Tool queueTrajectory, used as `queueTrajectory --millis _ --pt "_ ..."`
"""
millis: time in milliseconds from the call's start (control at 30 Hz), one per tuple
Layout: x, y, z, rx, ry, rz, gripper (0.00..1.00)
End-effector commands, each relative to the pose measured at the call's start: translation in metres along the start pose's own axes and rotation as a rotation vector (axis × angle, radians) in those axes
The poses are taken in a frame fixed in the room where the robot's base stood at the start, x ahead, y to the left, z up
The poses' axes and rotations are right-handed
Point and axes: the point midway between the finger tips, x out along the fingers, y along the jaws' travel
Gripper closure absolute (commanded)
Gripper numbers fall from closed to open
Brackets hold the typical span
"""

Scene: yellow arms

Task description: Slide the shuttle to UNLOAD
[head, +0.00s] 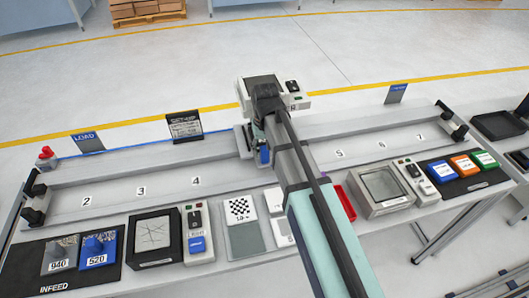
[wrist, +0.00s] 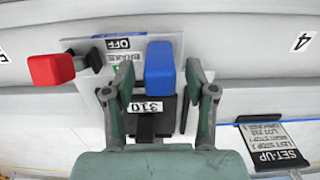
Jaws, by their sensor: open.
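The shuttle plate (wrist: 98,43) sits on the rail (head: 110,185) between the marks 4 and 5, mostly hidden by my arm in the head view. It carries a blue block (wrist: 160,66) over a dark part labelled 310 (wrist: 150,107); some blue (head: 264,155) shows in the head view. A red-ended lever (wrist: 52,69) stands beside lettering reading OFF and BRAKE. My gripper (wrist: 161,78) is open, its fingers on either side of the blue block; contact cannot be told. The UNLOAD end sign (head: 396,94) is at the right, too small to read; the LOAD sign (head: 88,142) is at the left.
Dark end stops stand at the rail's left (head: 35,200) and right (head: 453,122). A SET-UP card (head: 185,127) stands behind the rail. In front are an infeed mat (head: 20,268), a dark-framed panel (head: 153,241), a grey device (head: 382,187) and coloured blocks (head: 463,165).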

Motion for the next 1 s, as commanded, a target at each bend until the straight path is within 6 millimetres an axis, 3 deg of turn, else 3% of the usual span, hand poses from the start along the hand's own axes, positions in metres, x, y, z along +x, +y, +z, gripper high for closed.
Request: queueTrajectory --millis 233,633,667,800,1000 --pt "0.022 0.0 0.0 0.0 -0.002 0.0 0.44" --pt "0.028 0.0 0.0 0.0 0.0 0.0 0.44" --pt "0.028 0.0 0.0 0.0 0.0 0.0 0.47" --pt "0.028 0.0 0.0 0.0 0.0 0.0 0.97" --pt "0.028 0.0 0.0 0.0 -0.001 0.0 1.0"
